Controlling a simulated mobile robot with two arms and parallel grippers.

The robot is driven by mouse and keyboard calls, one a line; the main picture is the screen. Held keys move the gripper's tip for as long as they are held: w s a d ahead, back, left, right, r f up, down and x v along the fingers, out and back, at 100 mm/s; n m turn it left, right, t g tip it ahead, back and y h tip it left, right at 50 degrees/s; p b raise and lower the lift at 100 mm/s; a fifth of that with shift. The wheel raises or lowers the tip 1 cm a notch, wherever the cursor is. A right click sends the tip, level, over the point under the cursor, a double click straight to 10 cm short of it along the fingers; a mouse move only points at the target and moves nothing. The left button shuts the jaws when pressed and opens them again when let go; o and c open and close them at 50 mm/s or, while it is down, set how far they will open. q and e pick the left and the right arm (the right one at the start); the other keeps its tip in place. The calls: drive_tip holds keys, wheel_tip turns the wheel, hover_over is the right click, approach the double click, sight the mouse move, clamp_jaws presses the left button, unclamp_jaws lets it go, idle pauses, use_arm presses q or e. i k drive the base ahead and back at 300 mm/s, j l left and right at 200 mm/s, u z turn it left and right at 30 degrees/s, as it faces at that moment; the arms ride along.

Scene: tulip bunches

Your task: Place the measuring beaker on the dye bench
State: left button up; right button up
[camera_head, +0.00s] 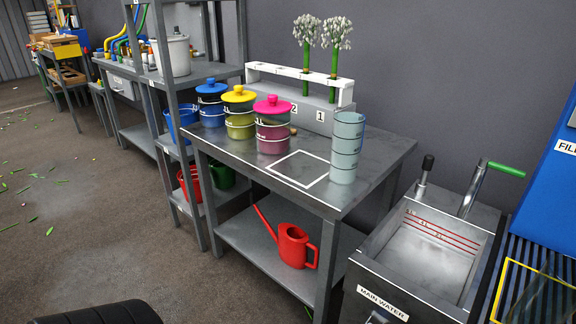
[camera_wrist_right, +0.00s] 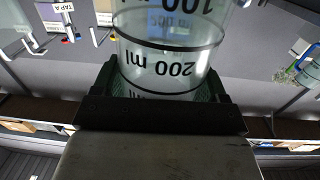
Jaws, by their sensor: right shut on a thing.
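The clear measuring beaker (camera_wrist_right: 168,45) fills the upper middle of the right wrist view, with black rings and "100" and "200 ml" marks. My right gripper (camera_wrist_right: 160,85) is shut on it, with a dark finger at each side. The grey metal bench with dye pots (camera_head: 385,155) stands in the middle of the head view. A white square outline (camera_head: 300,170) on its top is empty. Neither gripper shows in the head view, so the held beaker's place relative to this bench cannot be told.
Blue (camera_head: 210,103), yellow (camera_head: 240,112) and pink (camera_head: 272,124) lidded pots stand left of the outline. A tall pale ringed cylinder (camera_head: 347,147) stands right of it. A white rack (camera_head: 300,78) holds two flower stems behind. A water basin (camera_head: 425,250) adjoins at right.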

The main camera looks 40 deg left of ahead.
sight(304, 167)
drive_tip(key=j+u, duration=0.15)
drive_tip(key=u, duration=0.25)
drive_tip(key=j+u, duration=0.15)
drive_tip(key=u, duration=0.25)
drive_tip(key=j+u, duration=0.15)
drive_tip(key=u, duration=0.25)
